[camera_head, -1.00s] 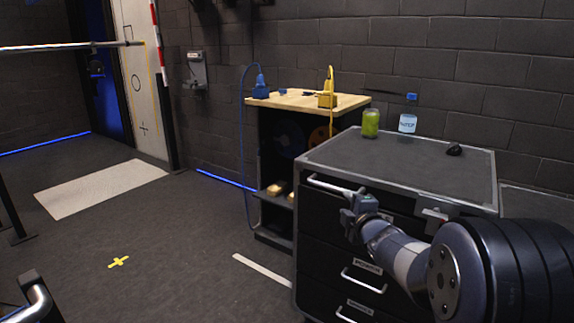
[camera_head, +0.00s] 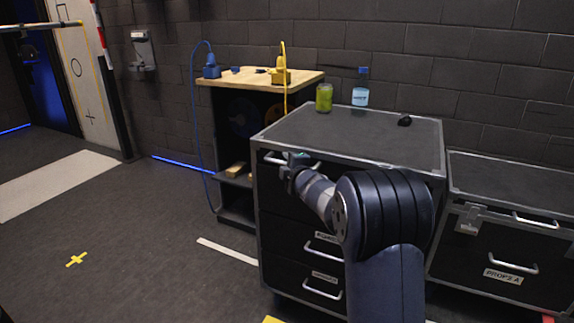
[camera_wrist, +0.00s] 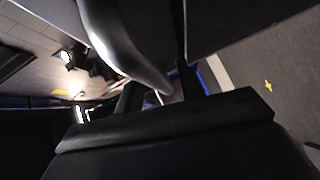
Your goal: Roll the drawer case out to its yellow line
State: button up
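The drawer case (camera_head: 350,135) is a black case with metal edges, a grey top and silver pull handles. It stands in the middle of the head view, right of the wooden-topped shelf. My gripper (camera_head: 290,162) is at the bar handle (camera_head: 309,166) near the top of its front. In the wrist view the thick silver bar (camera_wrist: 125,45) runs down toward the space between my dark fingers (camera_wrist: 158,92). The fingers look apart, with gaps beside the bar; I see no firm grip. A yellow strip (camera_head: 272,320) shows at the bottom edge, partly cut off.
A green jar (camera_head: 324,97), a blue-capped bottle (camera_head: 360,90) and a small black object (camera_head: 404,120) stand on the case. A second case (camera_head: 510,225) is close on the right. The shelf (camera_head: 238,78) is at left. Floor is open at left, with a yellow cross (camera_head: 76,259).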

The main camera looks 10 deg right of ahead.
jog(key=shift+c, duration=0.5)
grip_shut()
